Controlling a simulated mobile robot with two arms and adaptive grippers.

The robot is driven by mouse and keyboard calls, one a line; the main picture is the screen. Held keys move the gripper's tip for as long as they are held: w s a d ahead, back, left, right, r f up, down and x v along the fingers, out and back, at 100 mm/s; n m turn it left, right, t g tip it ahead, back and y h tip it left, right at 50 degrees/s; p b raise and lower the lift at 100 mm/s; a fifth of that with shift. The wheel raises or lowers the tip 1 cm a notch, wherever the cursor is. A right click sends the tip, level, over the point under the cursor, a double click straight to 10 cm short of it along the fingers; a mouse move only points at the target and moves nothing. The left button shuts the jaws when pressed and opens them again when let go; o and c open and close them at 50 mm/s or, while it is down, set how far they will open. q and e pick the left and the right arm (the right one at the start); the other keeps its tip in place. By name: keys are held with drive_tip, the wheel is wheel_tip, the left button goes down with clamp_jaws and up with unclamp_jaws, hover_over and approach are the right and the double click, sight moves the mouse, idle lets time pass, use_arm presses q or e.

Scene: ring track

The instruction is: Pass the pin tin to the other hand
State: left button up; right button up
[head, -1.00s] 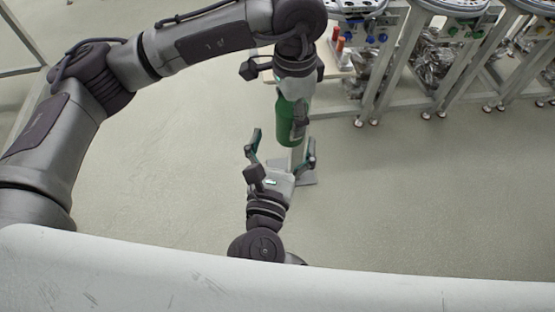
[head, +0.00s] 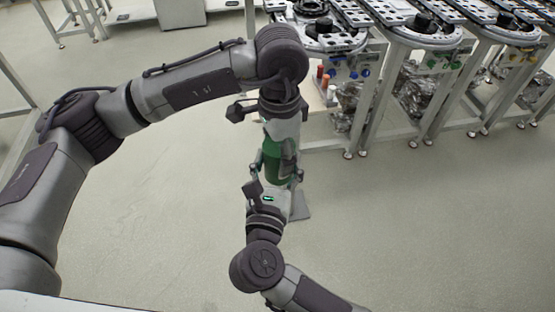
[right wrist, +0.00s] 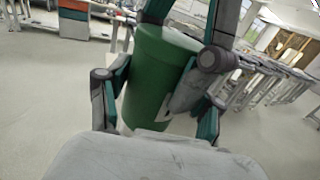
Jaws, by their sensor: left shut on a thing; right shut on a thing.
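The pin tin (head: 279,166) is a green cylinder hanging in the air between my two grippers. My left gripper (head: 280,145) reaches it from above in the head view and is shut on its upper part. My right gripper (head: 277,176) comes from below and is shut on its lower part. In the right wrist view the green tin (right wrist: 156,75) stands between the fingers of my right gripper (right wrist: 160,95), with my left gripper's fingers (right wrist: 192,85) at its far end. The fingers hide parts of the tin.
A row of grey-framed workstations (head: 420,80) with round fixtures runs along the back right. Red and white cylinders (head: 323,78) stand on a shelf close behind my left gripper. A grey post foot (head: 300,207) is on the floor below. The floor at left and front right is clear.

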use_arm(q)
drive_tip(key=shift+s+d, duration=0.1)
drive_tip(key=shift+d, duration=0.1)
use_arm(e)
drive_tip(key=shift+a, duration=0.2)
drive_tip(key=shift+c, duration=1.3)
use_arm(q)
drive_tip(key=o, duration=1.2)
drive_tip(key=shift+d, duration=0.1)
use_arm(e)
drive_tip(key=shift+r, duration=0.1)
use_arm(q)
drive_tip(key=shift+o, duration=0.5)
use_arm(e)
drive_tip(key=shift+a, duration=0.1)
drive_tip(key=shift+c, duration=0.8)
use_arm(q)
drive_tip(key=shift+r, duration=0.1)
drive_tip(key=shift+r, duration=0.1)
